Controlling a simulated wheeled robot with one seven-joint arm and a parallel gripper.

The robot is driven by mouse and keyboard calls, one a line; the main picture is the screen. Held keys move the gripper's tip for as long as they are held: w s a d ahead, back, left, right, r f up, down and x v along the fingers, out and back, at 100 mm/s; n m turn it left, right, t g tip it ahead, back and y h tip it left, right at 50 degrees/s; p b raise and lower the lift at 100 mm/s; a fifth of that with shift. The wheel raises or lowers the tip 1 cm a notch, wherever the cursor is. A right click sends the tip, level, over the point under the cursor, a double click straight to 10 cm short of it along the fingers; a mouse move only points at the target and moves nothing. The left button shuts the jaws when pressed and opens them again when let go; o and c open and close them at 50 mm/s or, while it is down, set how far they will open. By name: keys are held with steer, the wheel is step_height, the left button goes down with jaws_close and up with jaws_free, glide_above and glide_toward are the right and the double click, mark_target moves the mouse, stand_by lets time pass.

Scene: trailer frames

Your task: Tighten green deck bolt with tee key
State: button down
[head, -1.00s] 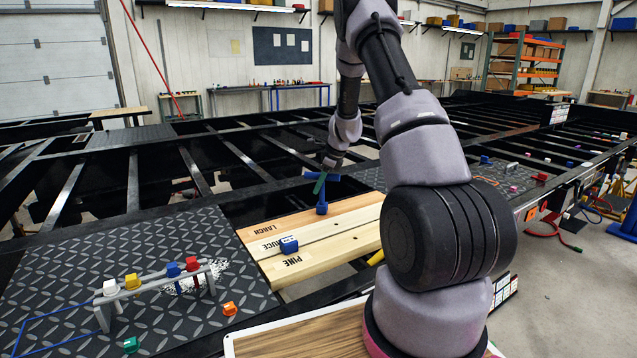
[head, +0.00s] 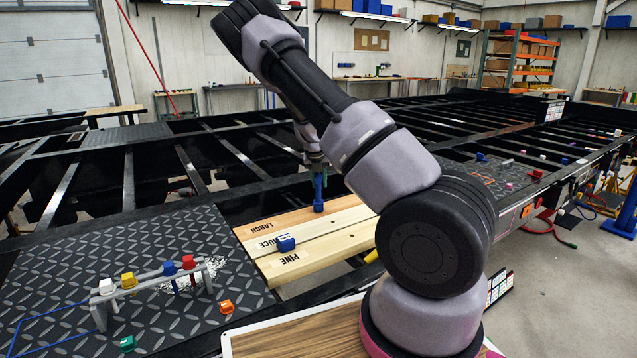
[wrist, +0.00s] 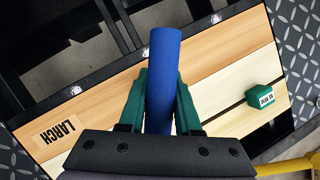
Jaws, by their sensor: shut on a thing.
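A blue tee key (head: 319,195) stands roughly upright over the larch board, its wider foot at board level. My gripper (head: 318,174) is at its top, partly behind my arm. In the wrist view, my gripper's green fingers (wrist: 169,98) are shut on the key's thick blue bar (wrist: 164,60). The key's lower end is hidden there, and I cannot tell what is under its foot.
A grey rack (head: 100,316) with white, yellow, blue and red pieces stands on the tread plate (head: 60,270). Orange (head: 227,307) and green (head: 128,343) blocks lie nearby. Open gaps lie between the black frame beams.

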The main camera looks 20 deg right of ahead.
steer(key=shift+m, duration=0.4)
steer(key=shift+r, duration=0.1)
steer(key=shift+r, duration=2.45)
steer(key=shift+s, duration=0.15)
